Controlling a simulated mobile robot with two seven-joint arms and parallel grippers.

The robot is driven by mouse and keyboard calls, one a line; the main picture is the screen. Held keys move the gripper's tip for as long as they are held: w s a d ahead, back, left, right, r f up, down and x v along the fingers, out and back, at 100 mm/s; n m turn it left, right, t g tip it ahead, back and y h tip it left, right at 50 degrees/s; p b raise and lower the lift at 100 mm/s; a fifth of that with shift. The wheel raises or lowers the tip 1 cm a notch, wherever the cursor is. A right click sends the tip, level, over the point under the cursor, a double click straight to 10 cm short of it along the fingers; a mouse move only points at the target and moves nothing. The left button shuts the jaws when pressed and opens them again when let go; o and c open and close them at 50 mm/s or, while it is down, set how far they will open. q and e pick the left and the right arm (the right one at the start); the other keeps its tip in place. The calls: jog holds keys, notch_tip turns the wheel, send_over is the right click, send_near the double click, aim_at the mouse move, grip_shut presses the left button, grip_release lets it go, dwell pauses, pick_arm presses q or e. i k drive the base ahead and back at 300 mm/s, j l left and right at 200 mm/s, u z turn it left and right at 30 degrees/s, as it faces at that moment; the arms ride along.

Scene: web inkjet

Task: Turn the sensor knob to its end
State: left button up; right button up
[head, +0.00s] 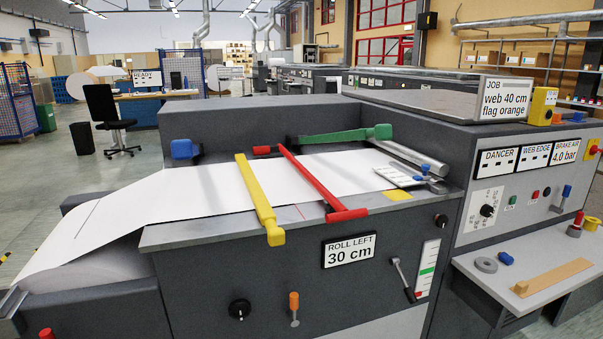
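Several black knobs show in the head view, and I cannot read which one is the sensor knob. A round black knob (239,309) with a pale mark sits low on the front of the dark machine. A pointer knob (487,210) sits on a white dial plate on the right panel, below the DANCER and WEB EDGE displays. A small black knob (440,220) sits at the front's upper right, near the white gauge. Dial markings are too small to read. Neither of my grippers is in view.
A white web (190,194) runs over the machine top, crossed by a yellow bar (259,199) and a red bar (318,183). An orange-topped lever (294,303) and a black-handled lever (404,280) stick out in front. A shelf (530,277) at right holds loose parts.

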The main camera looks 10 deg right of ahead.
aim_at(442, 221)
jog(key=z, duration=1.3)
